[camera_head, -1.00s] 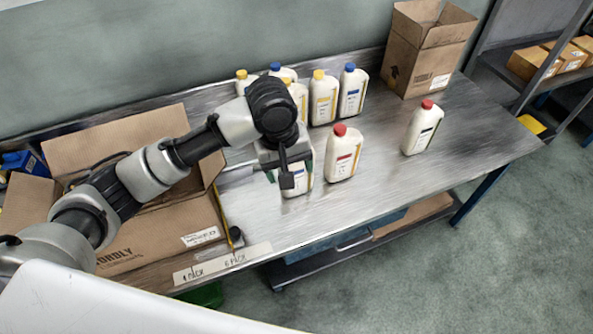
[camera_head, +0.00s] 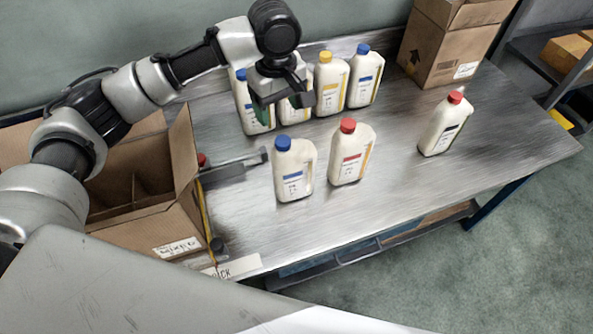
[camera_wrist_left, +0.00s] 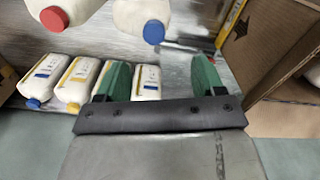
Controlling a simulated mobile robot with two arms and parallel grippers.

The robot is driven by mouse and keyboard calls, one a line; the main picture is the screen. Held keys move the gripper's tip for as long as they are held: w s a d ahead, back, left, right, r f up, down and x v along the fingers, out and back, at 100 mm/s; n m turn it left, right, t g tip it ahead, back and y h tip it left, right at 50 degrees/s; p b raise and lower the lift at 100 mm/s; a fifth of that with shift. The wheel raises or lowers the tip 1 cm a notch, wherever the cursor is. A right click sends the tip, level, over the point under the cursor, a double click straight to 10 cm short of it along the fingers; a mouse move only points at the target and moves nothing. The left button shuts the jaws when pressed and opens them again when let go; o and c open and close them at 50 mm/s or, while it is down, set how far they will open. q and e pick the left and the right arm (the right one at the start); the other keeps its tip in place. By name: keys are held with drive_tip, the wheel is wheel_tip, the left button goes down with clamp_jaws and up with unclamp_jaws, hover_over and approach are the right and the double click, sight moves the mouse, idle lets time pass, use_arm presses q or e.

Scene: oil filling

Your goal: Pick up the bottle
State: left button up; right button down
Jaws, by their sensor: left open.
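Several white bottles with coloured caps stand on the metal table. In front are a blue-capped bottle (camera_head: 294,172) and a red-capped bottle (camera_head: 350,155). The back row has a blue-label bottle at left (camera_head: 254,108), one partly hidden by my gripper (camera_head: 294,114), a yellow-capped one (camera_head: 330,86) and a blue-capped one (camera_head: 364,80). My left gripper (camera_head: 281,100) is open at the left part of the back row. In the left wrist view its green fingers (camera_wrist_left: 161,80) are apart, with a back-row bottle (camera_wrist_left: 148,82) showing between them. My right gripper is out of view.
An open divided cardboard box (camera_head: 165,215) is at the left of the table (camera_head: 490,155). Another red-capped bottle (camera_head: 445,125) stands alone at right. A tall cardboard box (camera_head: 440,50) stands at the back right. The front right of the table is clear.

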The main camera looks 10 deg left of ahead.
sight(284, 140)
use_arm(q)
drive_tip(key=shift+w+f, duration=0.4)
drive_tip(key=shift+f, duration=0.25)
drive_tip(key=shift+w+f, duration=0.35)
drive_tip(key=shift+f, duration=0.25)
wheel_tip(284, 140, down, 4)
drive_tip(key=shift+s+r+p, duration=0.1)
drive_tip(key=shift+r+p, duration=0.15)
drive_tip(key=shift+p, duration=0.1)
drive_tip(key=shift+s+f, duration=0.15)
drive_tip(key=shift+f, duration=0.35)
drive_tip(key=f, duration=0.1)
drive_tip(key=f+p, duration=0.1)
drive_tip(key=f, duration=0.1)
drive_tip(key=f+p, duration=0.1)
drive_tip(key=shift+w+f, duration=0.25)
drive_tip(key=shift+f, duration=0.3)
clamp_jaws()
drive_tip(key=shift+w+d+r, duration=0.1)
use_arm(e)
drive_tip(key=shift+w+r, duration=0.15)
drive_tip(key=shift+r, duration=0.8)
